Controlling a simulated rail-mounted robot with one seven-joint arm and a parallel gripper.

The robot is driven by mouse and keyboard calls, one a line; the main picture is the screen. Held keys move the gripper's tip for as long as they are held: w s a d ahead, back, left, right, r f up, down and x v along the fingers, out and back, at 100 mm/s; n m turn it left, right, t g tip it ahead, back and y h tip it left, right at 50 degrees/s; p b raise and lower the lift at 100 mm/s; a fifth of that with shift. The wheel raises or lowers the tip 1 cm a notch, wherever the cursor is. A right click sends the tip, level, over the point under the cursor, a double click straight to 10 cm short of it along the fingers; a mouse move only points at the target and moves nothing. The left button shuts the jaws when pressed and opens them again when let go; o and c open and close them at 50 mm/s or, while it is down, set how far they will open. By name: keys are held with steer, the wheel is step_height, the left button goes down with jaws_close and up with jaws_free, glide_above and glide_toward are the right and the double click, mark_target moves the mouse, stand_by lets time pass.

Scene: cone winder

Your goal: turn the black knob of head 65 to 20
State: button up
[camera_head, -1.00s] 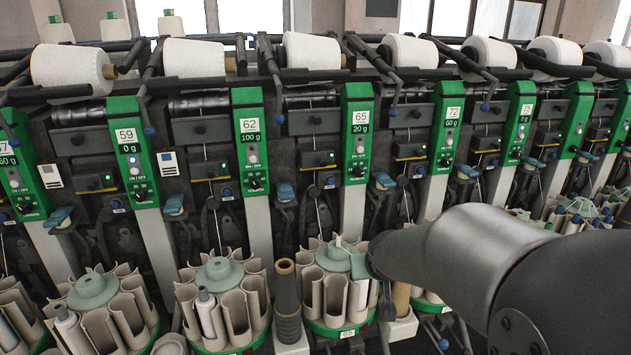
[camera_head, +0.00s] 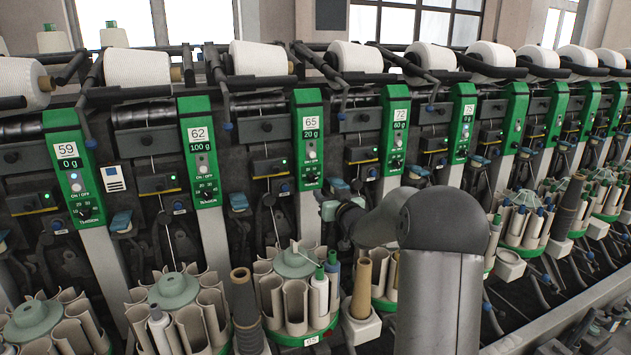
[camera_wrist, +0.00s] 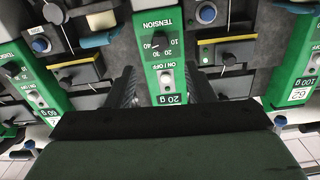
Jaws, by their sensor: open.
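The panel of head 65 (camera_head: 310,128) is a green upright strip reading 65 and 20 g. Its black knob (camera_head: 310,179) sits low on the panel, by a small tension scale. In the wrist view the knob (camera_wrist: 160,45) appears upside down, above the ON/OFF button (camera_wrist: 165,78). Its pointer is too small to read surely. My gripper (camera_wrist: 163,86) is open, with one dark finger on each side of the panel in that view. The fingers look apart from the knob. In the head view my gripper (camera_head: 330,207) is low in front of head 65, partly hidden by my arm.
Neighbouring green panels of head 62 (camera_head: 201,145) and head 72 (camera_head: 395,125) stand either side. Blue-grey levers (camera_head: 335,185) jut out between heads. Below is a round bobbin magazine (camera_head: 294,262). Dark arms and white yarn cones (camera_head: 258,58) run along the top.

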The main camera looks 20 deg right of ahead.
mark_target(314, 179)
steer(key=w+p, duration=0.1)
steer(key=w, duration=0.9)
steer(key=shift+d, duration=0.15)
steer(key=shift+c, duration=0.3)
steer(key=c, duration=0.9)
